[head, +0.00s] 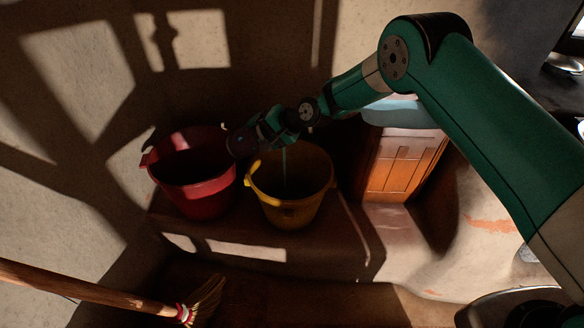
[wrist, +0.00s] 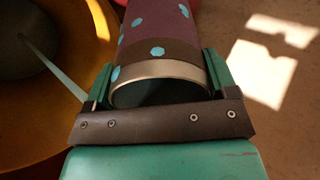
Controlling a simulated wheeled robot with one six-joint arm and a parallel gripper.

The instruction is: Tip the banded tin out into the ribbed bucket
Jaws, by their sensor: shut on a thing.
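The banded tin (wrist: 165,45) is dark purple with turquoise spots, a brown band and a silvery rim. My gripper (wrist: 158,78) is shut around it near the rim, and the tin lies tilted on its side. In the head view my gripper (head: 272,128) is above the two buckets, with the tin's dark round end (head: 242,141) to its left. A yellow bucket (head: 290,213) is below it, and a red bucket (head: 205,198) is to the left. A thin pale blue streak, like falling liquid, runs down into the yellow bucket. Ribbing is not clear on either bucket.
Both buckets stand on a low brown ledge (head: 230,236). An orange wooden cabinet (head: 401,170) with a pale blue basin (head: 395,115) on top is to the right. A broom (head: 95,290) lies across the lower left. A wall rises behind the buckets.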

